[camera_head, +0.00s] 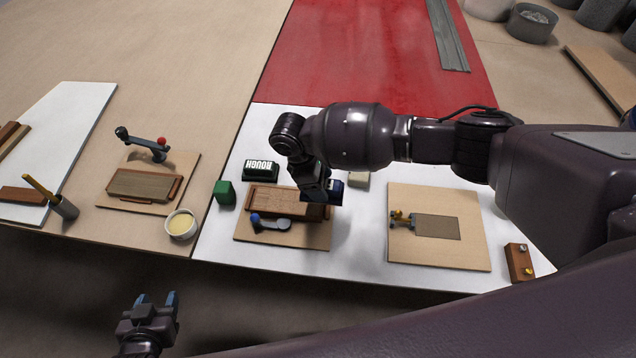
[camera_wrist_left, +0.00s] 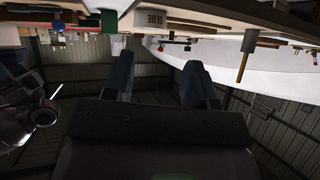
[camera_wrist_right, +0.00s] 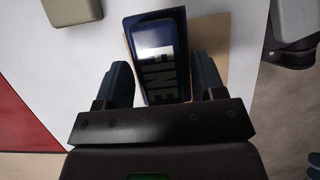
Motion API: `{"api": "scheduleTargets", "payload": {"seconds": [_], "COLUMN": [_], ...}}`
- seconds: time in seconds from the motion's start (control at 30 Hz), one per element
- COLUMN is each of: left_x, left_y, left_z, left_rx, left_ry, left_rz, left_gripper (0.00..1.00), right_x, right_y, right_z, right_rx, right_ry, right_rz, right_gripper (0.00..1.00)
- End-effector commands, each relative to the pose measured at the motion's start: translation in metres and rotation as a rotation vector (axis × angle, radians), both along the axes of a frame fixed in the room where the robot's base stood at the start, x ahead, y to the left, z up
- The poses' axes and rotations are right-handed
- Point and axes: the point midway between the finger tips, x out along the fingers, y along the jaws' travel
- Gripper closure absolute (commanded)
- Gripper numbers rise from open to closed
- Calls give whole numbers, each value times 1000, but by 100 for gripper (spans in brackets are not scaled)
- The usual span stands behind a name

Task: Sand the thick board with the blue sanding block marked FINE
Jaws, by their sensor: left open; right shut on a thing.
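My right gripper (camera_head: 326,190) is shut on the blue sanding block (camera_head: 338,185) at the right end of a wooden board (camera_head: 262,198). In the right wrist view the block (camera_wrist_right: 156,38) shows its FINE label between the fingers (camera_wrist_right: 163,82). I cannot tell whether the block touches the board. This board looks thick; it sits in a fixture on a plywood base (camera_head: 287,241), with a blue-knobbed clamp (camera_head: 272,223) at its front edge. The gripper hides its right end. My left gripper (camera_head: 156,300) is open and empty, in front of the bench; its fingers also show in the left wrist view (camera_wrist_left: 157,80).
A red-knobbed clamp (camera_head: 145,144) stands by another board (camera_head: 145,186). A thin panel (camera_head: 438,227), a bowl (camera_head: 181,224) and a knobbed wooden block (camera_head: 519,262) stand around.

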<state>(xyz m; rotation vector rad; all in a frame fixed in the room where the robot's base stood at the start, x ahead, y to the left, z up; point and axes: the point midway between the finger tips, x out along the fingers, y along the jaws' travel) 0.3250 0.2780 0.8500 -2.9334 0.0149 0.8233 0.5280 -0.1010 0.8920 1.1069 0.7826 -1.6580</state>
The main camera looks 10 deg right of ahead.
Motion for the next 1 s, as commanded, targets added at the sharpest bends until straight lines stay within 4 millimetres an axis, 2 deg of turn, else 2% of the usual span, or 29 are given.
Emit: {"api": "scheduleTargets", "payload": {"seconds": [0.1, 0.3, 0.47, 0.87, 1.0], "left_x": [-3, -11, -15, -12, -11], "left_y": [0, 1, 1, 0, 0], "left_z": [12, 13, 7, 10, 6], "left_rx": [-1, -3, -4, -6, -4], "left_ry": [10, 35, 47, 37, 33], "left_rz": [1, 7, 9, 7, 7], "left_gripper": [49, 49, 49, 49, 49], "right_x": [2, 5, 5, 5, 7], "right_y": [-3, -7, -7, -7, -12], "right_z": [16, 26, 26, 26, 21], "right_rx": [0, -1, 0, 0, 0], "right_ry": [0, 0, 0, 0, -1], "right_rz": [-1, -2, -3, -3, -10], "right_gripper": [63, 63, 63, 63, 63]}}
